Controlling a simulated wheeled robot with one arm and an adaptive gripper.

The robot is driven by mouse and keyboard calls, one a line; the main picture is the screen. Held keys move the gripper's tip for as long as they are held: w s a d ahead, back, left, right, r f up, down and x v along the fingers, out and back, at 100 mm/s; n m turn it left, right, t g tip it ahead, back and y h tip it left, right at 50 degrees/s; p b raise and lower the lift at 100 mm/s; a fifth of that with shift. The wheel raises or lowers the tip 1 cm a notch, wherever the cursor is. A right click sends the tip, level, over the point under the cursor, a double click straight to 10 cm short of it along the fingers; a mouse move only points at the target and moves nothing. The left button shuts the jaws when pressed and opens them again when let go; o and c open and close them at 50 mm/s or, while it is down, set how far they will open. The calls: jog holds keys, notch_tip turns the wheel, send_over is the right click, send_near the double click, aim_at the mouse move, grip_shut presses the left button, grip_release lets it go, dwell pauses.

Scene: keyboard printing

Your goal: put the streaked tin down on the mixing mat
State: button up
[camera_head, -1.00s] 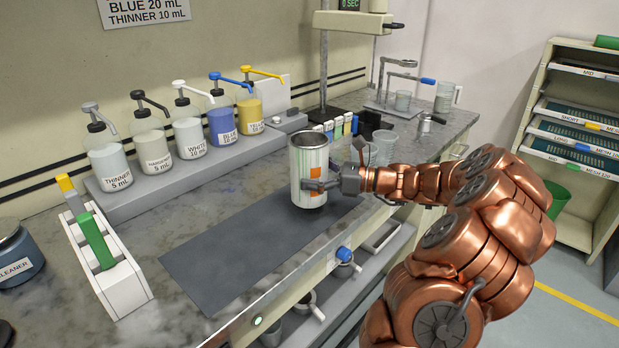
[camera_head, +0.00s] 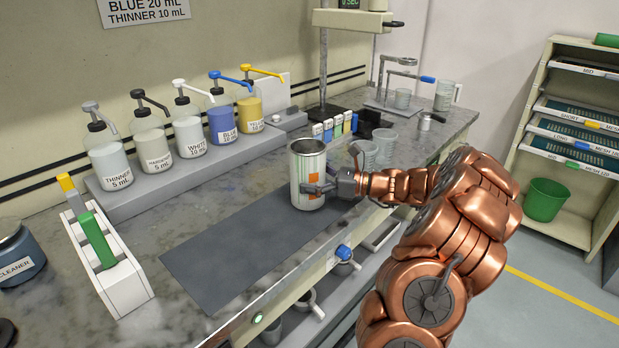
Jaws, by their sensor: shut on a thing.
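The streaked tin (camera_head: 306,178) is a silvery open-topped can with faint vertical streaks and an orange mark. It stands upright at the far right end of the dark grey mixing mat (camera_head: 225,262). I cannot tell for sure whether its base touches the mat or is slightly above it. My gripper (camera_head: 318,188) reaches in from the right and is shut on the tin's side. The far finger is hidden behind the tin.
Pump bottles such as the blue one (camera_head: 222,121) line the back ledge. Clear cups (camera_head: 384,142) stand right of the tin, behind my gripper. A white rack with a green-handled tool (camera_head: 97,240) is at the left. The mat's near-left part is bare.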

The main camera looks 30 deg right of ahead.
jog(key=o, duration=1.3)
jog(key=shift+f, duration=0.15)
jog(key=shift+o, duration=0.2)
jog(key=shift+r, duration=0.2)
jog(key=v, duration=1.2)
jog(key=shift+d+b, duration=0.1)
jog(key=shift+b, duration=0.25)
